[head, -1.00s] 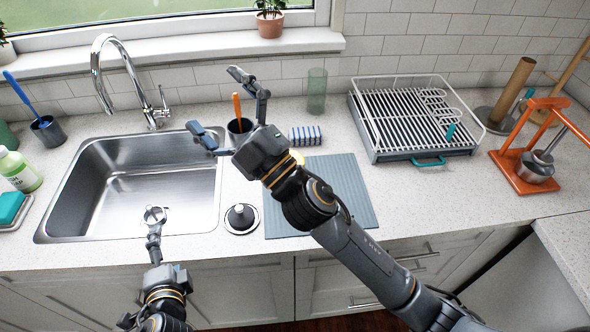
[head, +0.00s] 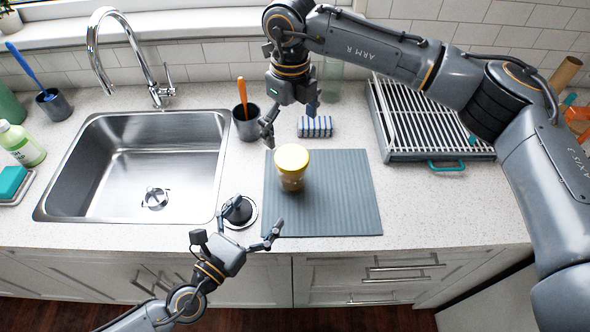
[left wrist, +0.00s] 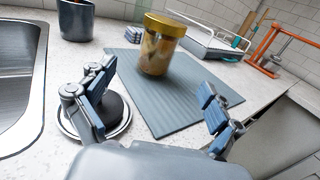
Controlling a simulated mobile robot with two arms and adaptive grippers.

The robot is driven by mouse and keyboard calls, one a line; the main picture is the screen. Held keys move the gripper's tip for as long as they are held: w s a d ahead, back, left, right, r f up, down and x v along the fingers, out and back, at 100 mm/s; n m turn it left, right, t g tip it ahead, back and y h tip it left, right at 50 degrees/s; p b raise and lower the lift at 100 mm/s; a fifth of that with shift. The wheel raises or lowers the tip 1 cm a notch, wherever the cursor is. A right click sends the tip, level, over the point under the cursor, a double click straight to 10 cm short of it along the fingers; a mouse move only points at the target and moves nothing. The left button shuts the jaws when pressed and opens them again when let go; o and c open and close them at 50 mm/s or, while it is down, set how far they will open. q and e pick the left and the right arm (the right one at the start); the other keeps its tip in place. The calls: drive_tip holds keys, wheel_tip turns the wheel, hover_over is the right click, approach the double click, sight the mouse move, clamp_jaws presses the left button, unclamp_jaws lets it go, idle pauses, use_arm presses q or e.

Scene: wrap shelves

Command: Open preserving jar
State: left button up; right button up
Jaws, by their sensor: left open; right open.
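The preserving jar (head: 291,180) stands upright on the grey ribbed mat (head: 340,205), with a yellow-gold lid (head: 291,157) on it. In the left wrist view the jar (left wrist: 156,54) is glass with tan contents, beyond the fingers, and the lid (left wrist: 165,25) sits on top. My left gripper (head: 255,214) is open and empty at the counter's front edge, in front and left of the jar. My right gripper (head: 291,126) is open, pointing down behind the jar and apart from it. Nothing hides the jar in the head view.
The sink (head: 140,165) lies to the left. A black stopper (left wrist: 110,110) sits on the counter close to my left finger. A cup with an orange-handled tool (head: 246,124), a striped sponge (head: 315,127) and a dish rack (head: 430,130) stand behind the mat.

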sight(284, 177)
use_arm(q)
drive_tip(key=x, duration=1.3)
drive_tip(key=shift+w+d+r, duration=0.1)
drive_tip(key=shift+w, duration=0.25)
drive_tip(key=shift+c, duration=0.2)
